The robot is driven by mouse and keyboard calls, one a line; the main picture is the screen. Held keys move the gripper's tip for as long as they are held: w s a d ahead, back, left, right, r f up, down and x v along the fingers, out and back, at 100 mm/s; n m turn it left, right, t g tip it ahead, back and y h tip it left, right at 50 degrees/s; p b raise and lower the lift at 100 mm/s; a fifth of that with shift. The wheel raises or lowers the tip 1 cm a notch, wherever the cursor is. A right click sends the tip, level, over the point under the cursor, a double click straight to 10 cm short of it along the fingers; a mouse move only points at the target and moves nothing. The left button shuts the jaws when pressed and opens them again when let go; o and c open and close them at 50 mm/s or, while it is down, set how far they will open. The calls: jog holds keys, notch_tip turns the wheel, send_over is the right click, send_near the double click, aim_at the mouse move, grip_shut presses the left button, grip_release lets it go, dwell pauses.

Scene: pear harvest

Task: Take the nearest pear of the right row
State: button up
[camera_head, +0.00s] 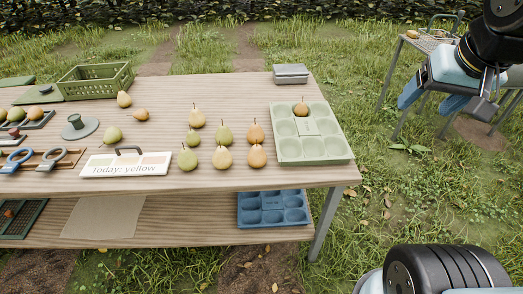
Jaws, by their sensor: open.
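The right row on the wooden table has two orange-brown pears: the nearest pear (257,156) and one behind it (256,133). Both stand upright with stems up. To their left are a middle row with a yellow pear (222,158) and a green pear (224,134), and a left row with a green pear (188,160) at its near end. My gripper (430,103) is at the upper right, beyond the table's right edge, far from the pears. Its blue fingers are apart with nothing visible between them.
A green tray (312,151) right of the pears holds one brownish pear (301,109). A sign (126,170) reads "Today: yellow". A grey box (291,74), a green crate (97,80) and loose pears stand farther back. A blue tray (272,221) lies on the lower shelf.

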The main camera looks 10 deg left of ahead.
jog(key=o, duration=0.5)
jog(key=shift+g+y, duration=0.7)
jog(key=w+a+f, duration=0.1)
jog(key=w+a, duration=0.1)
jog(key=w+a+f, duration=0.3)
jog(key=w, duration=0.2)
jog(key=shift+a+f, duration=0.2)
jog(key=shift+a, duration=0.2)
jog(key=shift+c, duration=0.2)
jog(key=h, duration=0.2)
send_near(257, 156)
jog(key=shift+n, duration=0.3)
jog(key=shift+w+a+r+x, duration=0.1)
jog(key=shift+w+x, duration=0.15)
jog(key=shift+x, duration=1.9)
jog(key=shift+w+a+r+x, duration=0.1)
jog(key=shift+w+x, duration=0.1)
jog(key=shift+x, duration=2)
jog(key=shift+w+a+r+x, duration=0.1)
jog(key=shift+w+x, duration=0.15)
jog(key=shift+x, duration=1.9)
